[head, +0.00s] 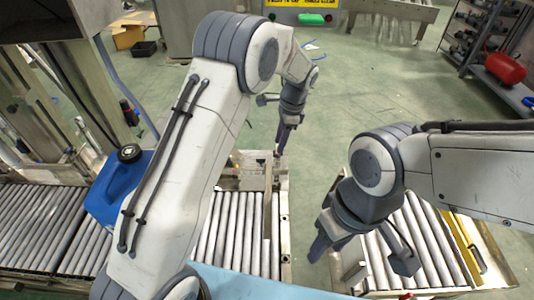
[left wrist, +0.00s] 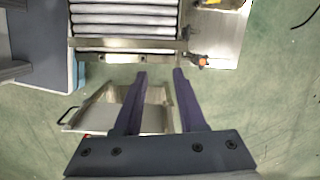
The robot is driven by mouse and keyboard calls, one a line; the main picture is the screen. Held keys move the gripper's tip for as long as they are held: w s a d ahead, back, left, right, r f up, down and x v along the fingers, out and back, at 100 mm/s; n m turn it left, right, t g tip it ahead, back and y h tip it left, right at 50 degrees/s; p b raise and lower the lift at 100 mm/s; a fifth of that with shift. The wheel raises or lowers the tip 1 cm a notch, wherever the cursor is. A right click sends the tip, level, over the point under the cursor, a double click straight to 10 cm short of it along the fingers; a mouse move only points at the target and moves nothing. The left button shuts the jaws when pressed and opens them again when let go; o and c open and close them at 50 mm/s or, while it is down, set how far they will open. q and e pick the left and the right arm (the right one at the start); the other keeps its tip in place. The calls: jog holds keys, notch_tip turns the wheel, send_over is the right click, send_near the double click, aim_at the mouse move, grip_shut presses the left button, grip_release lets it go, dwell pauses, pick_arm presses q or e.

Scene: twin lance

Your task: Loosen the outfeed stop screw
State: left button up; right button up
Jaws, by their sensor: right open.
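In the left wrist view a small dark and brownish fitting (left wrist: 199,61) sits at the edge of the conveyor's metal end plate (left wrist: 222,42); it may be the outfeed stop screw, but it is too small to be sure. My left gripper (left wrist: 160,74) is open and empty, its fingertips just short of the conveyor's end rail, with the fitting beyond and to the right of the right finger. In the head view my left gripper (head: 281,148) points down at the far end of the roller conveyor (head: 234,235). My right gripper (head: 325,247) is open, beside the right conveyor.
A blue jug (head: 118,192) with a dark cap stands on the left rollers, partly behind my left arm. A second roller conveyor (head: 420,245) lies at right. An open metal tray (left wrist: 100,110) lies below the left fingers. Green floor is clear between the conveyors.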

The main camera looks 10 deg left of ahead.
pick_arm(q)
jog(key=m+b, duration=0.1)
jog(key=m, duration=0.1)
send_over(261, 160)
jog(key=d, duration=0.2)
jog(key=shift+y, duration=0.4)
jog(key=x, duration=0.3)
jog(key=d+x, duration=0.1)
jog(key=x, duration=0.1)
jog(key=w+x, duration=0.1)
jog(key=x, duration=0.2)
jog(key=shift+s+d+f, duration=0.1)
jog(key=shift+d+f, duration=0.1)
jog(key=shift+f, duration=0.35)
jog(key=b+x, duration=0.6)
jog(key=b, duration=0.1)
jog(key=shift+s+f, duration=0.15)
jog(key=shift+f, duration=0.25)
pick_arm(e)
notch_tip(261, 160, down, 9)
jog(key=shift+r, duration=0.15)
pick_arm(q)
grip_shut()
jog(key=shift+r, duration=0.1)
pick_arm(e)
jog(key=shift+r, duration=0.1)
